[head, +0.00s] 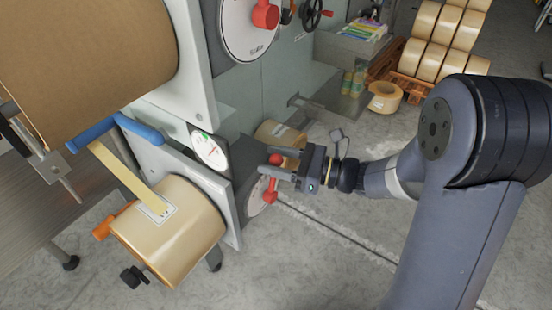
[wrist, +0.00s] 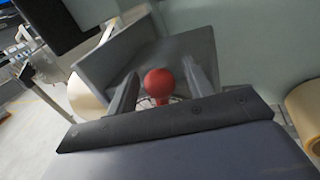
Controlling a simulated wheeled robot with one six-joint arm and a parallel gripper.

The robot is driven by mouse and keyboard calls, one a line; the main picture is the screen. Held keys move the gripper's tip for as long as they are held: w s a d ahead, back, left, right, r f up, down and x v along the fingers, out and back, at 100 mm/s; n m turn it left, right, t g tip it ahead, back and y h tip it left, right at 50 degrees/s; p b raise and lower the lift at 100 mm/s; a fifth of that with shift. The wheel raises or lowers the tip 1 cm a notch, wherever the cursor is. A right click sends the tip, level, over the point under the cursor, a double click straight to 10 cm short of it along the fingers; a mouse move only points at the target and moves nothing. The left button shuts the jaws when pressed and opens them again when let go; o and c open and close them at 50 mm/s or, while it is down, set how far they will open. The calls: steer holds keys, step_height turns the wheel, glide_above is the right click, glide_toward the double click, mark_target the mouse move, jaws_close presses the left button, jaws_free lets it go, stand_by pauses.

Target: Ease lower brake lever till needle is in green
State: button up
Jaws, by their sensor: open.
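The lower brake lever (head: 270,190) is red and stands in front of a round white dial plate (head: 255,197) on the lower right side of the machine. Its round red knob (wrist: 159,82) shows in the wrist view between the two fingers of my gripper (wrist: 162,86). In the head view my gripper (head: 267,168) is at the lever's upper end, fingers open on either side, with a gap beside the knob. The white gauge (head: 209,150) has a green mark near its top; its needle is too small to read. The lever's lower mounting is partly hidden.
An upper red lever (head: 265,15) sits on a larger dial above. A tape roll (head: 170,230) hangs left of the gauge, with a blue roller (head: 92,132) above it. Another roll (head: 280,135) lies behind my gripper. The floor at the lower middle is clear.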

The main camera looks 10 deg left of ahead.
steer(key=shift+c, duration=0.4)
jaws_close()
